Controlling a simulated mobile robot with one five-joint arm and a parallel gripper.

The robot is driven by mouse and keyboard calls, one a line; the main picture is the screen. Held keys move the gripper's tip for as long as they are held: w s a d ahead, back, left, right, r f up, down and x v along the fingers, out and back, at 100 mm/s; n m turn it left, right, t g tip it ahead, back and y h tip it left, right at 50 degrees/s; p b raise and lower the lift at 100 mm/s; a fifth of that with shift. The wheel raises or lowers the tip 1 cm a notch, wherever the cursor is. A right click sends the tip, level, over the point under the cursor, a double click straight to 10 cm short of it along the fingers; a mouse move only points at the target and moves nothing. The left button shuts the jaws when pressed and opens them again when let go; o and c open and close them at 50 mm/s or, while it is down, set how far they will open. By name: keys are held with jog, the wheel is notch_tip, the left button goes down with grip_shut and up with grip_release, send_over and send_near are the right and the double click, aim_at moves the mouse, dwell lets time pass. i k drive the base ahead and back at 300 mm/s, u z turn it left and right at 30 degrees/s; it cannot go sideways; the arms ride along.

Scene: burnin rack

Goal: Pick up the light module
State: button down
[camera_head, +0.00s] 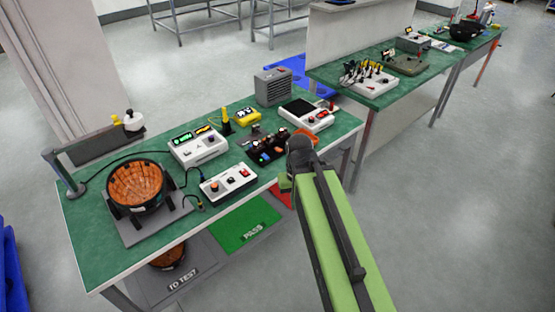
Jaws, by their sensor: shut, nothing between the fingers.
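My green and black arm reaches up from the bottom right over the right front edge of the green bench. Its dark end, my gripper (299,152), is beside the black rack (284,157) of small modules. The fingertips are mostly hidden behind the wrist; the gripper is shut and empty. The rack holds several small modules with blue, orange and green spots. I cannot tell which one is the light module; they are too small, and my gripper covers part of the rack's right side.
A round orange-lined bowl (136,187) stands on the bench's left. White control boxes (229,184) and (198,146), a yellow meter (247,116) and a grey vented box (272,86) crowd the bench. A green PASS mat (245,222) lies below. Open floor is on the right.

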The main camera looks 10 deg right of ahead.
aim_at(269, 138)
jog(key=z, duration=5.3)
jog(key=i, duration=0.1)
jog(key=u, duration=3.85)
jog(key=i, duration=1.8)
jog(key=u, duration=2)
jog(key=k, duration=0.2)
jog(key=u, duration=2.15)
